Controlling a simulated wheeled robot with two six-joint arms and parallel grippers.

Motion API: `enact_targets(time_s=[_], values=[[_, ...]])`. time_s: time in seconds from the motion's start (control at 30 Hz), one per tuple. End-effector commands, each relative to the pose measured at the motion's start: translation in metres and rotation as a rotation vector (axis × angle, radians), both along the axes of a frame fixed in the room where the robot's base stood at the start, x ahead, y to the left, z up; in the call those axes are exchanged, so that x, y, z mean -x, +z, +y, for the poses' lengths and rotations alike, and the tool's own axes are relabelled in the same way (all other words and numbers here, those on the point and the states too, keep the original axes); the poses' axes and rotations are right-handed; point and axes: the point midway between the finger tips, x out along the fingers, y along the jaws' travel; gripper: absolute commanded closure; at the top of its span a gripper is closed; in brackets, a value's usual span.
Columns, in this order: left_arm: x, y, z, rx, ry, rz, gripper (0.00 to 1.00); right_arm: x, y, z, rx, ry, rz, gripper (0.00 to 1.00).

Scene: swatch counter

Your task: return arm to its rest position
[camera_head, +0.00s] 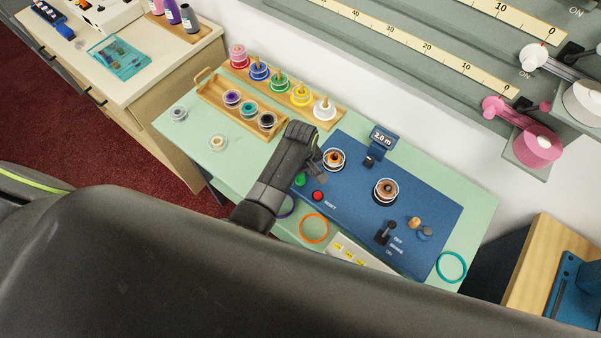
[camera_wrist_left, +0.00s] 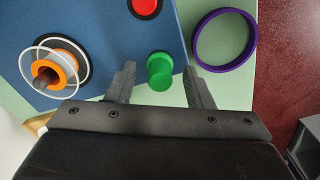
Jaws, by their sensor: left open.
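My left arm comes in over the green counter (camera_head: 190,142) in the head view. Its gripper (camera_head: 311,172) hangs above the left end of the blue winding machine (camera_head: 345,192), beside the orange spool (camera_head: 334,157). In the left wrist view the jaws (camera_wrist_left: 159,80) are apart and empty. The green button (camera_wrist_left: 160,72) shows between the fingertips; I cannot tell whether they touch it. The orange spool (camera_wrist_left: 52,70) sits to the left on its black base. The red button (camera_wrist_left: 146,6) is at the top edge. My right gripper is in neither view.
A purple ring (camera_wrist_left: 224,38) lies on the counter just right of the jaws. An orange ring (camera_head: 314,228) and a teal ring (camera_head: 452,267) lie along the near side. A wooden tray (camera_head: 238,118) of spools stands behind the arm. The counter's left end holds two small spools.

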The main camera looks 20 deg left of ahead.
Motion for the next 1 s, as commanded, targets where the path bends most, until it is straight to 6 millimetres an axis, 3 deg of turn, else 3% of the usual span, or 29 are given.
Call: enact_targets(time_s=[0.17,0.4,0.8,1.0], values=[[0.000,0.003,0.000,0.000,0.000,0.000,0.53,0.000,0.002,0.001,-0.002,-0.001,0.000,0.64],[0.000,0.027,0.000,0.001,0.001,-0.001,0.53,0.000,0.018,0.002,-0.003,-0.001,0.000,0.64],[0.000,0.063,0.000,0.001,0.000,-0.002,0.53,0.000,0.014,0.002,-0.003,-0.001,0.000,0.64],[0.000,0.070,0.000,0.000,0.000,0.000,0.53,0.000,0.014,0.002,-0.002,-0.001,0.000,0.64]])
